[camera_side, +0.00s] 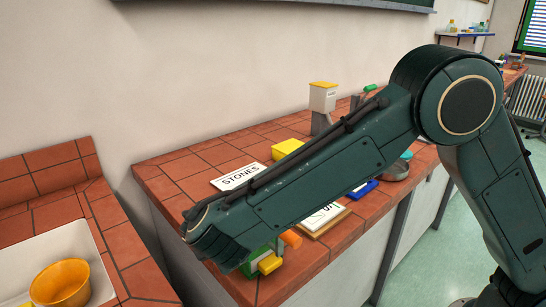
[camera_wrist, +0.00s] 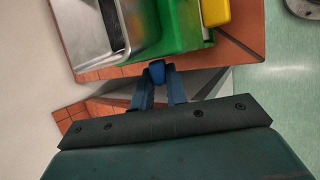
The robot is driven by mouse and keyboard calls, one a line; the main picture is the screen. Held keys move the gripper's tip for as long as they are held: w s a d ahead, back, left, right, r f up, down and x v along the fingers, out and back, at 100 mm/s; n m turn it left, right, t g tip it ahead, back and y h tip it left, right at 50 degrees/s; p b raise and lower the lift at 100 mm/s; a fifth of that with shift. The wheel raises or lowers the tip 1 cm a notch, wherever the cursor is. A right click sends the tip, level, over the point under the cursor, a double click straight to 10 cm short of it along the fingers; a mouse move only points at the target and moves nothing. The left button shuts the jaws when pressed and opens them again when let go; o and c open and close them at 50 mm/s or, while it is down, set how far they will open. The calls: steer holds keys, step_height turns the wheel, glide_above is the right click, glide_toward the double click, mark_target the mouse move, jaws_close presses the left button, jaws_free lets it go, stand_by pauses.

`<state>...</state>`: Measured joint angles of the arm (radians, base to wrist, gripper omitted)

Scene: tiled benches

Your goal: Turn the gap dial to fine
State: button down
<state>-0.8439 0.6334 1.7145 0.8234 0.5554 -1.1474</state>
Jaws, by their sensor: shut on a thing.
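A green machine (camera_wrist: 186,30) with a metal tray or hopper (camera_wrist: 112,28) and a yellow part (camera_wrist: 215,11) stands at the bench edge. In the side view the machine (camera_side: 250,268) is mostly hidden behind my arm, its yellow part (camera_side: 270,263) showing. A blue knob (camera_wrist: 157,69), which looks like the gap dial, sits on its near side. My gripper (camera_wrist: 159,78) is shut on this knob, one finger on each side. Any markings on the dial are hidden or too small to read. The side view hides my fingers behind the arm.
A STONES card (camera_side: 238,177), a yellow block (camera_side: 289,149), an orange piece (camera_side: 291,239), a blue item (camera_side: 362,188) and a metal bowl (camera_side: 396,172) lie on the tiled bench. A white yellow-topped container (camera_side: 323,98) stands behind. An orange bowl (camera_side: 62,284) is in the basin at left.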

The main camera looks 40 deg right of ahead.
steer(key=shift+s+f+t, duration=0.15)
steer(key=shift+s+t, duration=0.05)
steer(key=shift+t, duration=0.9)
steer(key=c, duration=1.4)
jaws_free()
steer(key=v, duration=0.7)
steer(key=shift+s, duration=0.2)
steer(key=shift+a+m, duration=0.1)
steer(key=shift+m, duration=0.2)
